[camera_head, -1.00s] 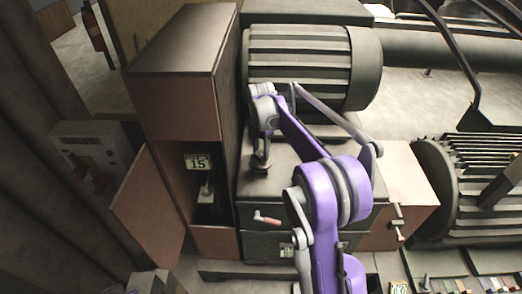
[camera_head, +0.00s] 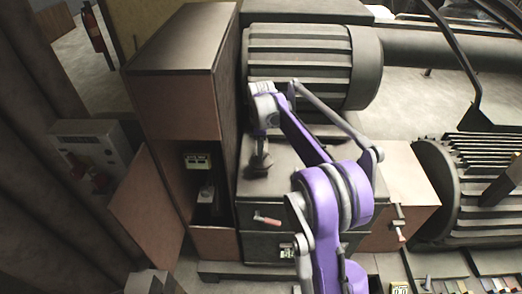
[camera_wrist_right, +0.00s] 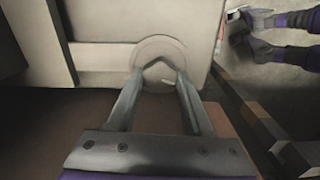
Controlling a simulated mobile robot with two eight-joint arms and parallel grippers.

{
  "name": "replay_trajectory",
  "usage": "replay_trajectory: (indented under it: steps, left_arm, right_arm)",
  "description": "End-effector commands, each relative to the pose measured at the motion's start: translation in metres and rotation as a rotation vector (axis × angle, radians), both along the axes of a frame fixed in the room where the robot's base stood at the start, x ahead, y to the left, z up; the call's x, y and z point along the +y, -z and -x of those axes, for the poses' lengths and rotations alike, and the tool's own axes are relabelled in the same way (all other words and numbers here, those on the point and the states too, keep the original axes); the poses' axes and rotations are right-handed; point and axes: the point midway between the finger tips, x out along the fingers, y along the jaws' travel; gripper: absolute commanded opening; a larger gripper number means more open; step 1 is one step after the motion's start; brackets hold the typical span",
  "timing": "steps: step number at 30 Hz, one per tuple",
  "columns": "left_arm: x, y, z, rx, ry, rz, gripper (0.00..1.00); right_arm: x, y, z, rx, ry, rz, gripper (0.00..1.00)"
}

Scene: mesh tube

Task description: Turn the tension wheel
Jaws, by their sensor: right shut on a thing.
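A pale round disc, seemingly the tension wheel (camera_wrist_right: 172,47), sits on a light panel in the right wrist view. My right gripper (camera_wrist_right: 160,77) has its two fingers at the lower part of this disc, shut on it; the exact contact is partly hidden by the fingertips. In the head view my right gripper (camera_head: 259,162) points down at the left end of the dark machine top, below the ribbed drum. The wheel cannot be made out there. My left gripper is not clearly seen in either view.
A tall brown cabinet (camera_head: 178,100) stands close left of the gripper, with its lower door (camera_head: 146,212) open and a small display (camera_head: 198,161) inside. The ribbed drum (camera_head: 300,65) is just behind. A red-handled lever (camera_head: 267,219) is on the machine front.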

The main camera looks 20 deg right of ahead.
Motion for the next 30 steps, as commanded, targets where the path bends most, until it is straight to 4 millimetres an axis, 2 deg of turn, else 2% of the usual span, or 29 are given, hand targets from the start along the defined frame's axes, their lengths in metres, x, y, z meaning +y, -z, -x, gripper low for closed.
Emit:
replay_trajectory:
  steps: [30]
  left_arm:
    - [0.0,0.0072,0.0036,0.007,0.0,0.0,0.0]
  right_arm:
    - [-0.0004,-0.0007,-0.0001,-0.001,0.965,0.001,0.0]
